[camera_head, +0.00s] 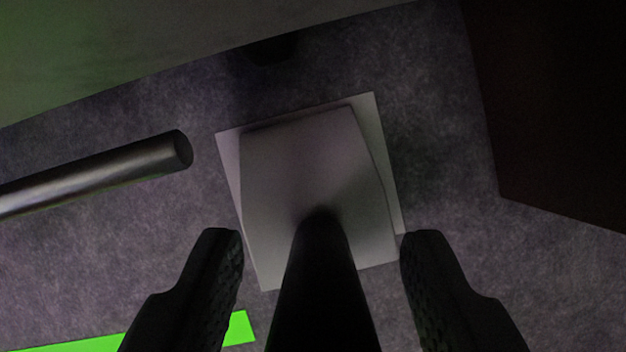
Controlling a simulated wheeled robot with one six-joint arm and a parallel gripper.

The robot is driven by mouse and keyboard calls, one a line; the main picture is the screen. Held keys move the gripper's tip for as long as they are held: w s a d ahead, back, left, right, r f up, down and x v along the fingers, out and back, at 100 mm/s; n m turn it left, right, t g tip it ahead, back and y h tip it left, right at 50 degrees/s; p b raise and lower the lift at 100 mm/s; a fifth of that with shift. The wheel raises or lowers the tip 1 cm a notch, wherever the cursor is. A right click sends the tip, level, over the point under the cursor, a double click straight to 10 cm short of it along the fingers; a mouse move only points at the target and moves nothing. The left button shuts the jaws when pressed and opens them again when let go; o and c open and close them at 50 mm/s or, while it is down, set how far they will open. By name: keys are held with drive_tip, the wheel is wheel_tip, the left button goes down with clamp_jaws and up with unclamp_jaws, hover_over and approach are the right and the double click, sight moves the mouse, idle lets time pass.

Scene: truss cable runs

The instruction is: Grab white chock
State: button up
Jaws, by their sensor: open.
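The white chock (305,155) is a pale grey-white block in the middle of the view. It sits on a thin, slightly larger pale square plate (374,125) on the floor. My gripper (321,240) is open, with one dark finger at the lower left and one at the lower right of the block. The block shows between and ahead of the fingertips. I cannot tell whether the fingers touch it. A dark rounded bar between the fingers hides the block's lower middle.
A metal pipe (100,172) ends just left of the block. A green-lit surface (150,40) spans the upper left, with a small dark round thing (272,50) at its edge. A dark box (560,110) stands at the right. A bright green strip (240,329) lies lower left.

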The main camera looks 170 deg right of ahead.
clamp_jaws()
idle(0.3)
